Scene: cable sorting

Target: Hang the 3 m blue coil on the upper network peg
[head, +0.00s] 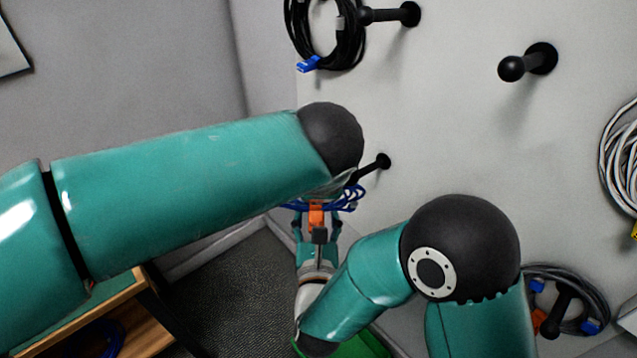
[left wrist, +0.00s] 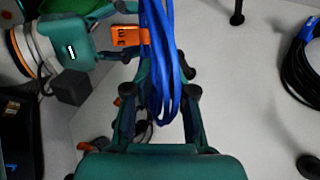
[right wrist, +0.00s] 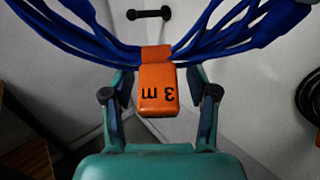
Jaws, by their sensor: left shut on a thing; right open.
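The blue coil (head: 345,200) hangs in the air beside the wall, and its orange tag (head: 316,213) reads "3 m" in the right wrist view (right wrist: 157,92). My left gripper (left wrist: 160,95) is shut on the blue strands (left wrist: 160,45); in the head view my left arm hides it. My right gripper (head: 317,224) is open, its fingers on either side of the tag. An empty black peg (head: 374,167) sticks out of the wall just right of the coil. Another empty peg (head: 528,63) is higher and to the right. No label shows which is the upper network peg.
A black coil with a blue plug (head: 325,50) hangs at an upper peg (head: 390,15). A dark coil with blue plugs (head: 590,290) is at the lower right, and a grey coil (head: 612,165) at the right edge. A wooden shelf (head: 145,310) stands lower left.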

